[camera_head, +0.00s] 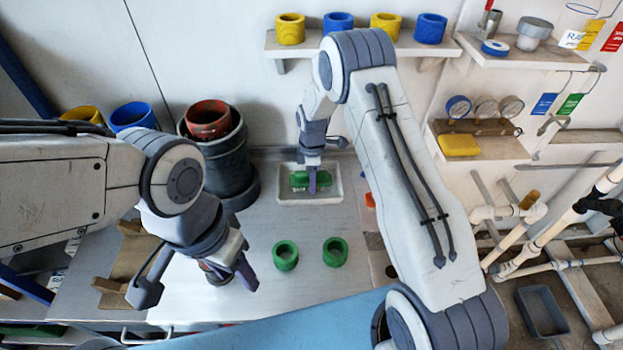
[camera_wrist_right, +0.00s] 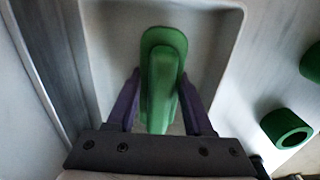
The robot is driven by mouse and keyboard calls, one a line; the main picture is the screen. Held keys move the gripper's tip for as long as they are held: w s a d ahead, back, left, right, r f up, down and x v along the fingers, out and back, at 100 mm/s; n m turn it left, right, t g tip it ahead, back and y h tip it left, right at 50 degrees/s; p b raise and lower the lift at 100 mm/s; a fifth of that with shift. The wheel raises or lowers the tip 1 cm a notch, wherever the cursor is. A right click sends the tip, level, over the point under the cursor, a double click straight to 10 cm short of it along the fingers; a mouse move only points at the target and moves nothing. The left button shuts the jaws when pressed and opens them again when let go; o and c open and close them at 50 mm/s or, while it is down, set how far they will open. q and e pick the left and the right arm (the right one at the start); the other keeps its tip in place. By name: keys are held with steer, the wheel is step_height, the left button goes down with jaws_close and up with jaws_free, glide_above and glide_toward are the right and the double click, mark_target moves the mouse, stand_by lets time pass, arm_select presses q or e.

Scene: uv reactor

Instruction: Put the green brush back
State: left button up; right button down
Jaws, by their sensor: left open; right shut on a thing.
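The green brush (camera_head: 298,180) is over or in a shallow white tray (camera_head: 337,187) at the back of the table; I cannot tell if it touches the tray floor. In the right wrist view the brush (camera_wrist_right: 164,62) points away, between the two purple fingers. My right gripper (camera_head: 313,178) is shut on it, and its fingers show on both sides in the wrist view (camera_wrist_right: 161,92). The tray's rim (camera_wrist_right: 215,8) surrounds the brush there. My left gripper (camera_head: 234,275) is open, above the table's left part, apart from the brush. The bristles are hidden.
Two green rings (camera_head: 285,255) (camera_head: 335,252) stand on the table in front of the tray. A dark bucket (camera_head: 222,160) with a red pot (camera_head: 208,119) is left of the tray. A shelf (camera_head: 293,50) with yellow and blue rings is above. Pipes (camera_head: 540,240) are at right.

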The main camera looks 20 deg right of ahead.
steer(key=shift+c, duration=1.4)
jaws_free()
steer(key=shift+f, duration=0.1)
steer(key=shift+r, duration=0.7)
steer(key=r, duration=0.5)
steer(key=a+r+b, duration=0.1)
steer(key=r, duration=0.1)
steer(key=shift+s+r, duration=0.15)
steer(key=shift+s, duration=0.05)
steer(key=s+a+r+m, duration=0.2)
steer(key=s+a+r, duration=0.4)
steer(key=s, duration=0.4)
steer(key=s+a+r+m, duration=0.3)
steer(key=s+a+r, duration=0.2)
steer(key=s+r, duration=0.3)
steer(key=s+m+y, duration=0.1)
steer(key=s+m, duration=0.2)
steer(key=s, duration=1.3)
steer(key=shift+d+m, duration=0.3)
steer(key=shift+d, duration=0.15)
